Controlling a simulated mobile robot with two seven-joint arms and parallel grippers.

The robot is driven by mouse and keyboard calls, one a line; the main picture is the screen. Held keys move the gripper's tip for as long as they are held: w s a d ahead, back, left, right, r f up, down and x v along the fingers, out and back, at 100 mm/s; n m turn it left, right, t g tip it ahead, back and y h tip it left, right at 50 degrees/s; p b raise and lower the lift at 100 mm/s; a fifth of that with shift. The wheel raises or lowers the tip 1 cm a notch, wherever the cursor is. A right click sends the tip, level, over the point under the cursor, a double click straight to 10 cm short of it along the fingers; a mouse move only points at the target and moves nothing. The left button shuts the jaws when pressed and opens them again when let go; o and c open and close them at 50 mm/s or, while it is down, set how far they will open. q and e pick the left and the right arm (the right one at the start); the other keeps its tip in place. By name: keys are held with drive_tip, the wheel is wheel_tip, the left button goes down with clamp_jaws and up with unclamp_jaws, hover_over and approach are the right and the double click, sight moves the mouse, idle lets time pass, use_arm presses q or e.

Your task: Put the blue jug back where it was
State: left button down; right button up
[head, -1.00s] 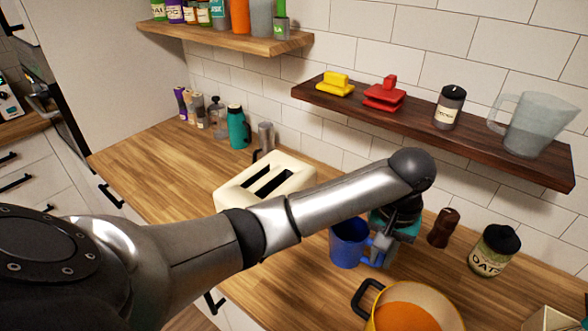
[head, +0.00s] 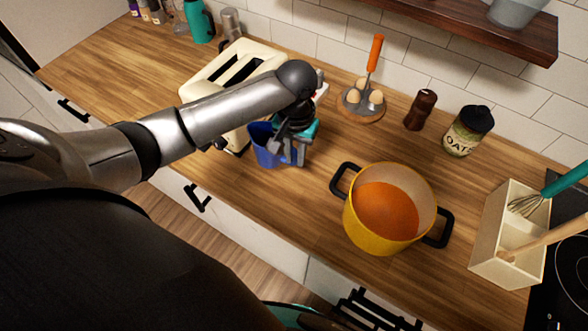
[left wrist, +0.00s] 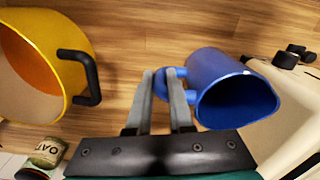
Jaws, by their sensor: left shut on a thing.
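The blue jug (head: 264,147) is just right of and in front of the cream toaster (head: 236,72) in the head view. My left gripper (head: 291,150) is at the jug's right side. In the left wrist view, the gripper's fingers (left wrist: 163,86) are shut on the handle of the jug (left wrist: 208,72), and its dark open mouth shows. I cannot tell whether the jug's base touches the counter. My arm hides part of the toaster and the jug's back. My right gripper is not in view.
A yellow pot (head: 372,222) with orange contents stands right of the jug. An egg holder (head: 352,104), a pepper mill (head: 420,110) and an oats jar (head: 467,131) stand behind. A utensil box (head: 486,240) is at right. Bare counter lies left of the toaster.

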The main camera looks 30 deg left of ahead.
use_arm(q)
wheel_tip(320, 180, down, 8)
drive_tip(key=shift+r+b, duration=0.25)
drive_tip(key=shift+b, duration=0.2)
drive_tip(key=c, duration=0.8)
unclamp_jaws()
drive_tip(key=shift+f, duration=0.15)
wheel_tip(320, 180, up, 12)
drive_tip(key=shift+r+p, duration=0.2)
drive_tip(key=shift+p, duration=0.6)
